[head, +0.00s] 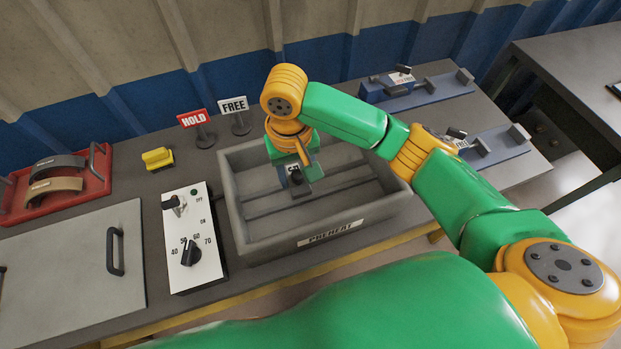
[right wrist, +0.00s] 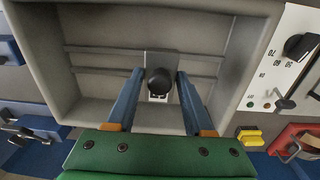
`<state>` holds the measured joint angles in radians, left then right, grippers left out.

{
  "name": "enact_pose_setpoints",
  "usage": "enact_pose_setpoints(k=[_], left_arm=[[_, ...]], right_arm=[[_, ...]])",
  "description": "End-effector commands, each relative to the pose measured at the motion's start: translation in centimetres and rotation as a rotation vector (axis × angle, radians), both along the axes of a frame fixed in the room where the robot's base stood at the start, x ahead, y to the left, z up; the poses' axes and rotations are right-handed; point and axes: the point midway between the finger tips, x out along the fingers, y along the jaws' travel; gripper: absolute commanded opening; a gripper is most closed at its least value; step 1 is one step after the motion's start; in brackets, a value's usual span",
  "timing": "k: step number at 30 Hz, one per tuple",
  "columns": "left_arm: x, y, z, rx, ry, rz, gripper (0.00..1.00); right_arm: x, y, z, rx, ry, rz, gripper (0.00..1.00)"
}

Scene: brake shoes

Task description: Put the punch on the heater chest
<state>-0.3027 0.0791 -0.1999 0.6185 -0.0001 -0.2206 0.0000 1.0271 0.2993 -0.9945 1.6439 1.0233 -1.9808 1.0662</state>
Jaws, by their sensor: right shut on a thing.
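My right gripper (head: 293,165) points down over the open grey box marked PREHEAT (head: 318,240). In the right wrist view its blue fingers (right wrist: 161,75) are closed on both sides of a small grey piece (right wrist: 160,62) with a black round knob and a white label. This held piece may be the punch; its full shape is hidden. I cannot tell whether it touches the box floor. A flat grey lid with a black handle (head: 72,268) lies at the left, possibly the heater chest. My left gripper is not in view.
A white control box (head: 194,240) stands between lid and PREHEAT box. Behind are a yellow block (head: 157,158), a HOLD sign (head: 193,119) and a FREE sign (head: 234,105). A red tray (head: 85,200) holds curved shoes. Blue fixtures (head: 425,92) stand at the right.

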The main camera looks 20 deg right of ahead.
Motion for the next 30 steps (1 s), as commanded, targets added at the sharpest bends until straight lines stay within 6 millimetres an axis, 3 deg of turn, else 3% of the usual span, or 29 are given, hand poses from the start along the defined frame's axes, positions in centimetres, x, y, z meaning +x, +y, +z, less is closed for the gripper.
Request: enact_pose_setpoints(k=[3, 10, 14, 25, 26, 28, 30], left_arm=[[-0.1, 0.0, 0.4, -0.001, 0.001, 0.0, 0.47], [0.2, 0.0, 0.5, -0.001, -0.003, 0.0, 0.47], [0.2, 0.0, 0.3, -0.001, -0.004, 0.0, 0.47], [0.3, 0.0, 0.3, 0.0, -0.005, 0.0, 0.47], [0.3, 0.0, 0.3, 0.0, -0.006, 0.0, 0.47], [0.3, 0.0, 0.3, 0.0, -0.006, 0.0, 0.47], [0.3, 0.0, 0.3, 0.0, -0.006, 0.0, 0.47]], right_arm=[[1.0, -1.9, -2.7, -0.004, 0.005, -0.003, 0.0], [2.3, -4.0, -5.8, -0.004, 0.004, 0.0, 0.0], [2.2, -3.8, -8.1, -0.002, 0.003, 0.004, 0.0], [2.3, -3.7, -8.7, 0.0, 0.0, 0.005, 0.0], [2.3, -3.7, -8.7, -0.001, 0.0, 0.005, 0.6], [2.3, -3.7, -8.6, -0.001, 0.0, 0.005, 0.79], [2.3, -3.7, -8.6, -0.001, 0.0, 0.005, 0.82]])
